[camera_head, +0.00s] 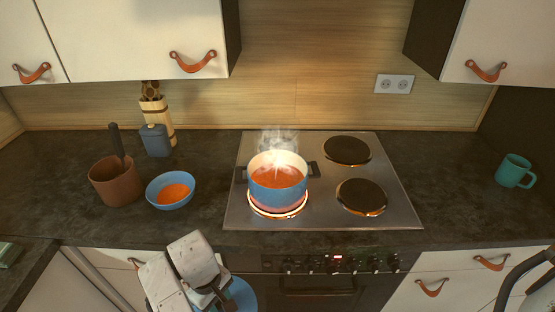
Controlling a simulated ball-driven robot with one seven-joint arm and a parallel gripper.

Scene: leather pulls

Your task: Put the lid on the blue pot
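The blue pot (277,197) stands uncovered on the front left burner of the stove, with orange-red food inside and steam above it. It has dark side handles. My gripper (216,297) is at the bottom of the view, in front of the counter, left of and nearer than the pot. A blue round disc, which looks like the lid (243,294), is at its fingers, clear of the counter. The gripper appears shut on it, though the fingers and part of the disc are hidden by the gripper body and the picture's edge.
The burner under the pot glows; the other stove plates (347,150) are bare. A blue bowl (171,190) with orange food, a brown pot (117,181) with a dark handle and a blue canister (155,140) stand left. A teal mug (514,171) stands far right.

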